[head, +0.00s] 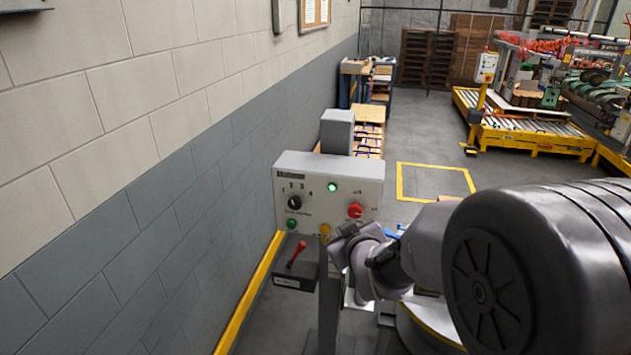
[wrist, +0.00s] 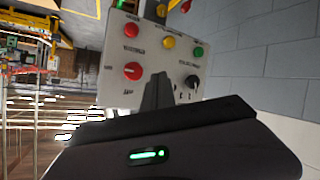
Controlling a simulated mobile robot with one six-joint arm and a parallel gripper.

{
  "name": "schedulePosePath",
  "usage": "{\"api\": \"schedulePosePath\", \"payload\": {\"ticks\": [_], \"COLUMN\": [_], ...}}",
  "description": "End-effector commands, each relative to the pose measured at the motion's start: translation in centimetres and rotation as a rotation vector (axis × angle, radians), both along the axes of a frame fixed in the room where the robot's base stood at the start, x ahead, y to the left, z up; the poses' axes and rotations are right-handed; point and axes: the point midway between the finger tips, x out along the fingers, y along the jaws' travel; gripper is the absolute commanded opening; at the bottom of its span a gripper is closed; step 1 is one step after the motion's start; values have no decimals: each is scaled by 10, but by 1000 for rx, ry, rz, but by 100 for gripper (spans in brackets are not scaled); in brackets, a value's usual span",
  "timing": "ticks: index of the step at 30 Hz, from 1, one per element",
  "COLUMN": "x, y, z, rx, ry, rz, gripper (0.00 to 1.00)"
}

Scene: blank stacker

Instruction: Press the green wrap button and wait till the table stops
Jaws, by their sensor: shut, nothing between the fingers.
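The green button (head: 291,224) is at the lower left of a light grey control panel (head: 315,180) on a post. It also shows in the wrist view (wrist: 198,51), uncovered. A yellow button (head: 325,229) sits beside it. My gripper (head: 342,240) is shut and empty, in front of the panel's lower right part in the head view. In the wrist view the shut fingers (wrist: 162,82) point at the panel, apart from the green button. Whether they touch the panel cannot be told. I cannot make out the wrap table.
The panel also has a lit green lamp (head: 333,187), a black dial (head: 295,202) and a red knob (head: 355,210). A box with a red lever (head: 298,254) is below. A block wall (head: 120,150) runs along the left. Conveyors (head: 530,135) stand far right.

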Motion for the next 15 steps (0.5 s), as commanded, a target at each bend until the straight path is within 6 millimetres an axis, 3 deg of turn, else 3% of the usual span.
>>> {"api": "schedulePosePath", "payload": {"ticks": [3,7,11,15], "x": [29,32,18,7], "y": [52,107,141,156], "z": [-27,-63,-91,-105], "rx": [-104,-192,-238,-257], "ry": [-150,-329,-453,-517], "rz": [169,344,458,511], "gripper": [0,0,0,0]}}
